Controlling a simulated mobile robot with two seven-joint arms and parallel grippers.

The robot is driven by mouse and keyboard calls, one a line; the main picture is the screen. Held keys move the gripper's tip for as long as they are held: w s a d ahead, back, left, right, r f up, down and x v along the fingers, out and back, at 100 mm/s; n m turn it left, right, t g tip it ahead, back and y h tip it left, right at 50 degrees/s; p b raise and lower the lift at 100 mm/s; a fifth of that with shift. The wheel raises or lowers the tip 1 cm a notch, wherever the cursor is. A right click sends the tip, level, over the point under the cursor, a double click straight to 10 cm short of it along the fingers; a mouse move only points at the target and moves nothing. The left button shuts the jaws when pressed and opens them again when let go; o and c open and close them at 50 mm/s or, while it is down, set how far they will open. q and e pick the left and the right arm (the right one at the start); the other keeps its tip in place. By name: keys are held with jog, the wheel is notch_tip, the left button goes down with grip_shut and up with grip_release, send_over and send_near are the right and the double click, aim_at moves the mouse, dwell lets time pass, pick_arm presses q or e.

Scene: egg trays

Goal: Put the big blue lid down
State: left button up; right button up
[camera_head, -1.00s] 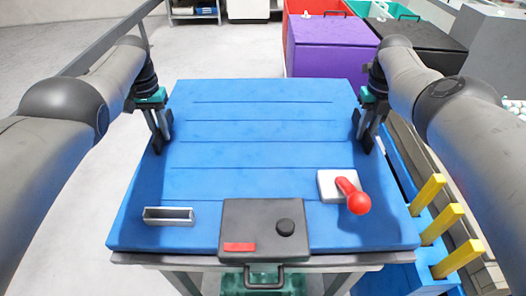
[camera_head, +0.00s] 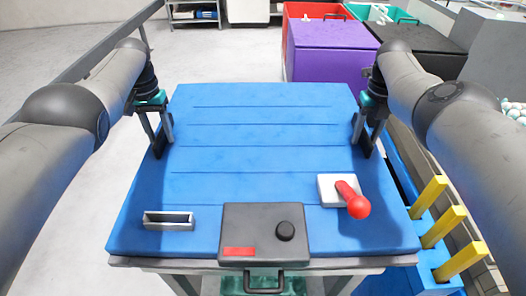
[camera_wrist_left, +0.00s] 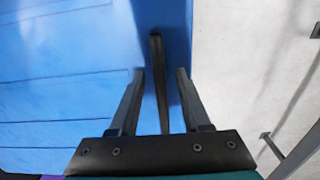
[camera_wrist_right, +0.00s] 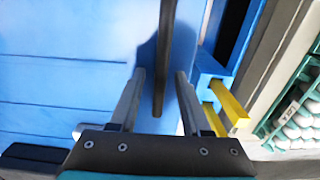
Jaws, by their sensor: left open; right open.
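The big blue lid (camera_head: 250,160) is a wide panel with crosswise grooves, lying flat over the table in the head view. It also shows in the left wrist view (camera_wrist_left: 60,70) and right wrist view (camera_wrist_right: 60,60). My left gripper (camera_head: 160,146) is open at its left edge. In the left wrist view, a dark upright handle (camera_wrist_left: 158,80) stands between the fingers, with gaps on both sides. My right gripper (camera_head: 363,144) is open at the right edge. Another dark handle (camera_wrist_right: 165,50) stands between its fingers, apart from both. What lies under the lid is hidden.
Along the front are a grey holder (camera_head: 168,221), a black box with a knob (camera_head: 262,222) and a red lever on a white base (camera_head: 352,198). Yellow posts (camera_head: 442,226) stand at the right. A purple bin (camera_head: 330,50) is behind.

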pick_arm(q)
notch_tip(320, 180, up, 12)
jog(key=shift+f, duration=0.25)
pick_arm(e)
notch_tip(320, 180, up, 12)
dwell(0.9)
pick_arm(q)
jog(key=shift+s, duration=0.1)
pick_arm(e)
jog(key=shift+s, duration=0.1)
